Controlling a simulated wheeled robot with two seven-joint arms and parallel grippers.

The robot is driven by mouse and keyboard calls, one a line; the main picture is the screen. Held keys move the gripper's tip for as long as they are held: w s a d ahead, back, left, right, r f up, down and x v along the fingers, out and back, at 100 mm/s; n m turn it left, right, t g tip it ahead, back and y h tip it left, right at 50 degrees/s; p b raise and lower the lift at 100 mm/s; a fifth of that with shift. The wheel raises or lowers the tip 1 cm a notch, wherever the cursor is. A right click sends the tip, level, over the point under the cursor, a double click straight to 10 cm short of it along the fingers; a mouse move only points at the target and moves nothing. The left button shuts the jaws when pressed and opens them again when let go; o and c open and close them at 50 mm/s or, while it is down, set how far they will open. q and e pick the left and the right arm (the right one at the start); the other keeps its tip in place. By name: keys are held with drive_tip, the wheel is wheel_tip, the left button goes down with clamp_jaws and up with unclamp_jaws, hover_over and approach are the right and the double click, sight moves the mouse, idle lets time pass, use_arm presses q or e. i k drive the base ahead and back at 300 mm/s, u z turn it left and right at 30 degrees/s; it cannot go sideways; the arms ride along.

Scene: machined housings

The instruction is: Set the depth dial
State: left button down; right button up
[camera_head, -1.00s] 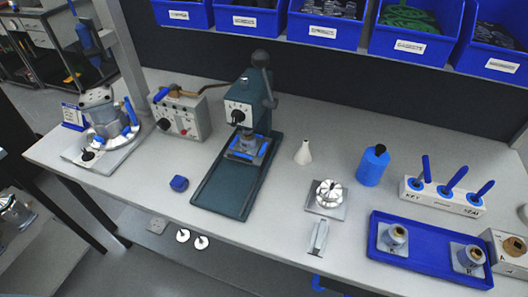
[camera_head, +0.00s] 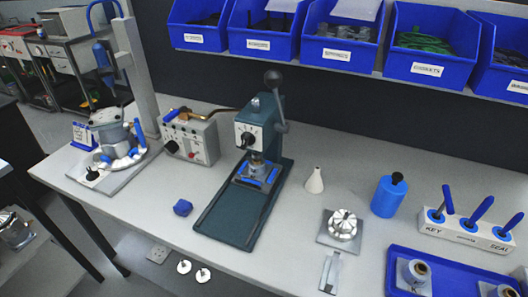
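The depth dial is most likely the black knob (camera_head: 248,140) on the white scale plate at the front of the dark green press (camera_head: 268,130). The press stands mid-table with a lever ending in a dark ball at its top right. A small metal part with blue pads (camera_head: 257,172) sits under its ram. A second black knob (camera_head: 170,146) is on the grey control box (camera_head: 190,138) left of the press. The marks on both are too small to read. Neither of my grippers shows.
A housing in a fixture (camera_head: 118,135) stands at the left. Blue bins (camera_head: 430,45) hang above the back. The front-left tabletop is mostly clear.

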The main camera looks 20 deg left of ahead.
sight(248, 138)
drive_tip(key=z, duration=2.6)
drive_tip(key=k, duration=1.55)
drive_tip(key=u, duration=2.15)
drive_tip(key=i, duration=0.5)
